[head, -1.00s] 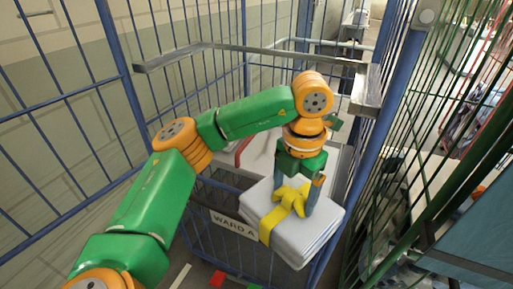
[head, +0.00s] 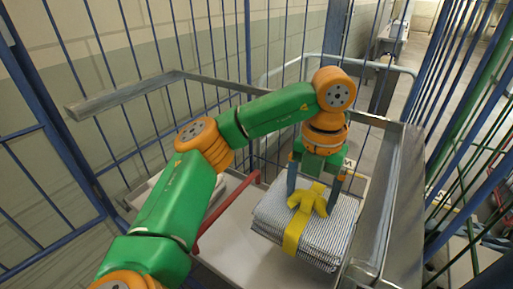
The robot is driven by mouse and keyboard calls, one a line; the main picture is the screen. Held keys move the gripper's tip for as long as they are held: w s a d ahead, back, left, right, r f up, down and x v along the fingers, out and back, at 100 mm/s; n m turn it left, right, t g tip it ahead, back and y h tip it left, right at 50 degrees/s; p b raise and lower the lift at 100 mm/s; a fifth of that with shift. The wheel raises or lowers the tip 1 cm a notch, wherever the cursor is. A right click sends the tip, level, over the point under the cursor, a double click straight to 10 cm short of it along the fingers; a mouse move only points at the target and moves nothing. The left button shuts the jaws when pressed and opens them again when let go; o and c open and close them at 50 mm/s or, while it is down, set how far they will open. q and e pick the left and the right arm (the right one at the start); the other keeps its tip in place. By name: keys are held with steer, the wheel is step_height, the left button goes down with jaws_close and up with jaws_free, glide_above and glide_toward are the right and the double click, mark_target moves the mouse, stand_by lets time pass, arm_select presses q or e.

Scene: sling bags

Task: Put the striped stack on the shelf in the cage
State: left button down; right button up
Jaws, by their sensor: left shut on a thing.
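The striped stack (head: 322,240) is a folded pile with fine dark and white stripes, tied with a yellow band and bow (head: 308,199). My left gripper (head: 312,194) points down from above and is shut on the stack at its yellow bow. The stack is inside the blue-barred cage, over the right part of the pale shelf (head: 238,235). I cannot tell whether its underside touches the shelf. The gripper and bow hide part of its top. My right gripper is not in view.
A grey metal rail (head: 125,98) runs round the cage above the shelf, and its right side (head: 391,190) is close to the stack. A red bar (head: 226,212) crosses the shelf left of the stack. Pale shelf surface shows bare between the bar and the stack.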

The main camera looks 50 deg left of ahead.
mark_target(303, 217)
arm_select(q)
steer(key=shift+s+d, duration=0.1)
steer(key=shift+s, duration=0.1)
steer(key=s+f, duration=0.1)
steer(key=s+f+b, duration=0.1)
steer(key=f, duration=0.2)
steer(key=shift+s+d+f, duration=0.3)
steer(key=shift+s+d, duration=0.1)
steer(key=f, duration=0.1)
steer(key=w+f, duration=0.1)
steer(key=f, duration=0.2)
steer(key=shift+w+a+f, duration=0.2)
steer(key=shift+a+f, duration=0.05)
steer(key=shift+f, duration=0.15)
steer(key=shift+s+r, duration=0.1)
steer(key=shift+s, duration=0.15)
steer(key=shift+d, duration=0.1)
jaws_free()
steer(key=shift+w+r, duration=0.1)
steer(key=shift+r, duration=0.3)
step_height(303, 217, up, 11)
steer(key=shift+r+p, duration=0.2)
steer(key=shift+p, duration=0.5)
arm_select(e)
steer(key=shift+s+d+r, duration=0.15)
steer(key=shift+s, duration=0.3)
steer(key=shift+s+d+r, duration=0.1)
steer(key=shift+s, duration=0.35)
